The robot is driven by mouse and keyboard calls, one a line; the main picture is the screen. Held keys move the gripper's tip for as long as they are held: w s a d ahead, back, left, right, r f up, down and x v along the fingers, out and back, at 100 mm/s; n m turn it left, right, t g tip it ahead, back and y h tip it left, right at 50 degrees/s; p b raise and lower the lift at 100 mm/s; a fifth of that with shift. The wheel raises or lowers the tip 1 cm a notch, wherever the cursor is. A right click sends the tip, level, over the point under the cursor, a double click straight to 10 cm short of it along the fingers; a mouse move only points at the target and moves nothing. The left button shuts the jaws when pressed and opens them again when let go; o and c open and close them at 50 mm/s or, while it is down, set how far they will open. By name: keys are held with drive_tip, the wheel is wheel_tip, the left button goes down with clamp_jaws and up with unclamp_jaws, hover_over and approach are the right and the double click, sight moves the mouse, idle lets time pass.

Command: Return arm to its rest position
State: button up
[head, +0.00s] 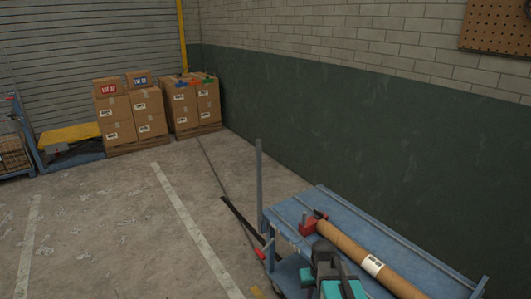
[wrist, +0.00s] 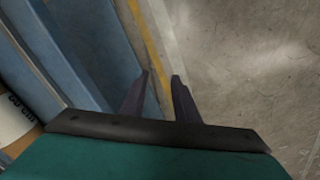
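My gripper (wrist: 160,75) shows in the wrist view with its two dark fingers apart. Nothing is between them; the floor and a yellow line show through the gap. The fingers point down past the edge of a blue cart (wrist: 88,45). In the head view, the teal and dark parts low in the middle look like my arm, over the near left part of the blue cart (head: 345,212). The fingertips cannot be made out there.
A long cardboard tube (head: 365,258) lies along the cart, beside a small red tool (head: 308,225). A grey post (head: 259,185) rises at the cart's far left corner. Stacked boxes (head: 133,118) stand at the back wall. The floor (head: 110,220) on the left is clear.

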drive_tip(key=s+f+g, duration=0.2)
drive_tip(key=s+f, duration=0.4)
drive_tip(key=s, duration=0.4)
drive_tip(key=s+f+g, duration=0.1)
drive_tip(key=s+f, duration=0.6)
drive_tip(key=s, duration=0.3)
drive_tip(key=s+f+m+g, duration=0.1)
drive_tip(key=s+f+g, duration=0.1)
drive_tip(key=s+f, duration=0.5)
drive_tip(key=s, duration=0.3)
drive_tip(key=shift+s+a+f+g, duration=0.2)
drive_tip(key=shift+a+f+g, duration=0.05)
drive_tip(key=shift+a+g, duration=0.05)
